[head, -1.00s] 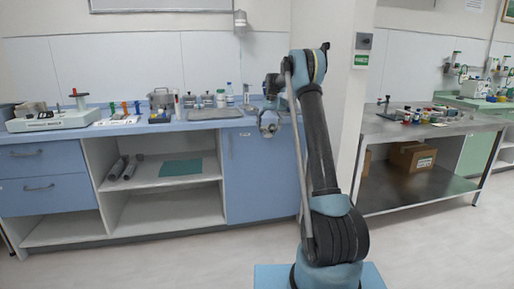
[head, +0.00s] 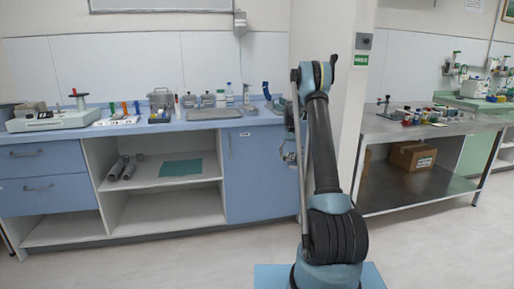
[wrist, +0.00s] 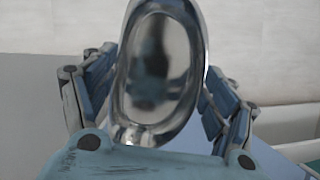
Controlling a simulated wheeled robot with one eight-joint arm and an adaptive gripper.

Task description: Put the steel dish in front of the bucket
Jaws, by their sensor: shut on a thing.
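The steel dish (wrist: 158,70) is a shiny oval dish and fills the middle of the wrist view, tilted up on edge. My gripper (wrist: 160,85) is shut on it, with blue-grey fingers on both sides of it. In the head view my gripper (head: 290,157) hangs in front of the right end of the blue counter, partly hidden by my arm; the dish cannot be made out there. A grey metal container (head: 160,102) stands at the back of the counter and may be the bucket; I cannot tell for sure.
The blue counter (head: 215,125) carries a white scale-like device (head: 55,119), a rack of coloured tubes (head: 117,121), small metal boxes and bottles. A wall pillar (head: 352,100) stands right of it. A steel table (head: 430,128) with small items stands further right. The floor is clear.

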